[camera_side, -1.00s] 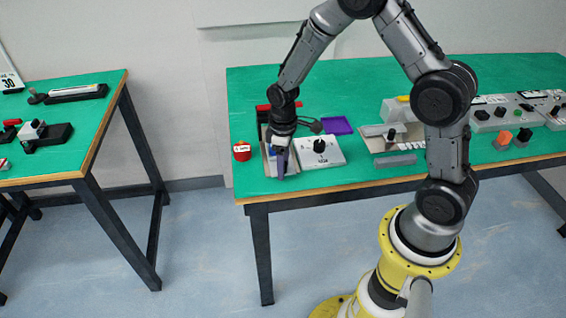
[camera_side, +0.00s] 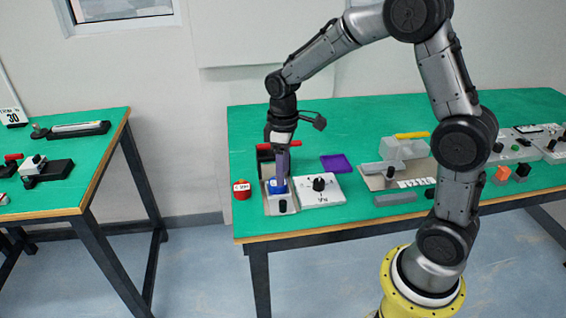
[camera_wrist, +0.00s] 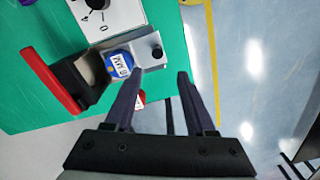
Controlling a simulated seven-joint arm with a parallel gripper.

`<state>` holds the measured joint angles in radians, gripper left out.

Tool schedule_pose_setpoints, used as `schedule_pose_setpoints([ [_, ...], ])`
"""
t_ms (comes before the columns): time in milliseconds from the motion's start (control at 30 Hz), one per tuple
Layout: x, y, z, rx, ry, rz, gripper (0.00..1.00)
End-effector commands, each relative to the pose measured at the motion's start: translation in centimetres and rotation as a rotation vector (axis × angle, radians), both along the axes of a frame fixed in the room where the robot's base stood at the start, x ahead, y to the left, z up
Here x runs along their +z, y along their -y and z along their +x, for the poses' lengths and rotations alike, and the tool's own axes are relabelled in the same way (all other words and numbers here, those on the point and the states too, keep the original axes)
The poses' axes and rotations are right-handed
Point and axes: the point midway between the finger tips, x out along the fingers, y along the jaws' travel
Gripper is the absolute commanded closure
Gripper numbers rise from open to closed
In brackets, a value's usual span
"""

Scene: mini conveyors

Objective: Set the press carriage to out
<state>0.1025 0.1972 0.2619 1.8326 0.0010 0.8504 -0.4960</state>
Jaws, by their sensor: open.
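The press (camera_side: 265,168) has a dark body and a red lever (camera_side: 277,145); in the wrist view its lever (camera_wrist: 48,80) is at left. Its pale carriage (camera_side: 272,209) extends from the body toward the table's front edge. A round blue labelled piece (camera_wrist: 120,65) sits on the carriage, clear of the dark body. A black knob (camera_side: 283,206) stands at the carriage's front end and shows in the wrist view (camera_wrist: 157,53). My gripper (camera_wrist: 160,76) is open and empty above the carriage, apart from the knob. In the side view its fingers (camera_side: 282,175) partly cover the blue piece.
A white dial box (camera_side: 335,196) with a black knob stands close right of the carriage. A red can (camera_side: 241,190) stands close left. A purple tray (camera_side: 336,163) and a grey device with a yellow handle (camera_side: 411,135) are further right.

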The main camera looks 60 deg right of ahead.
Motion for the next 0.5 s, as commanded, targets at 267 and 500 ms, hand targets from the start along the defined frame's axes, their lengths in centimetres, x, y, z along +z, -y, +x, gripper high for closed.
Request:
schedule_pose_setpoints([
  [267, 2.0, 0.0, 0.0, 0.0, 0.0, 0.0, 0.45],
  [500, 2.0, 0.0, 0.0, 0.0, -0.001, 0.001, 0.45],
])
